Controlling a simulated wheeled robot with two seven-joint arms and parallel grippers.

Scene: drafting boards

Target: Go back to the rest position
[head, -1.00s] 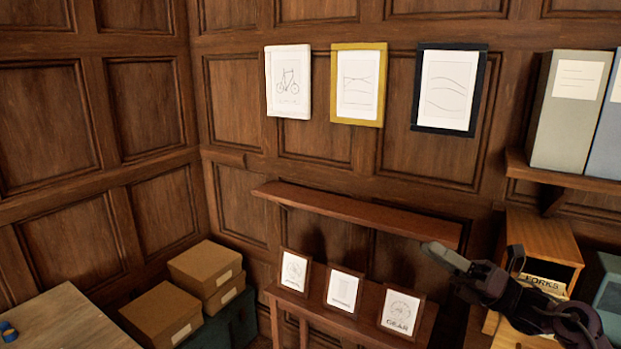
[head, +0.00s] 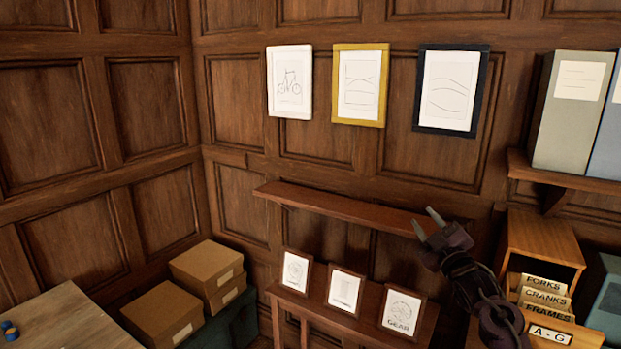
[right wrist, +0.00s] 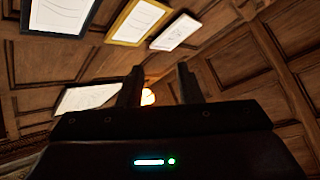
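My right gripper (head: 427,224) is raised in front of the right end of the empty wall shelf in the head view. Its two fingers are apart, with nothing between them. In the right wrist view the two fingers (right wrist: 159,88) also stand apart and empty, pointing up past the framed drawings. My left gripper is in neither view.
Framed drawings hang above: white (head: 289,82), yellow (head: 360,84) and black (head: 450,89). Small framed cards, one a GEAR card (head: 401,311), stand on a low ledge. A wooden file box (head: 545,240) with index cards is at right. Cardboard boxes (head: 206,270) sit left.

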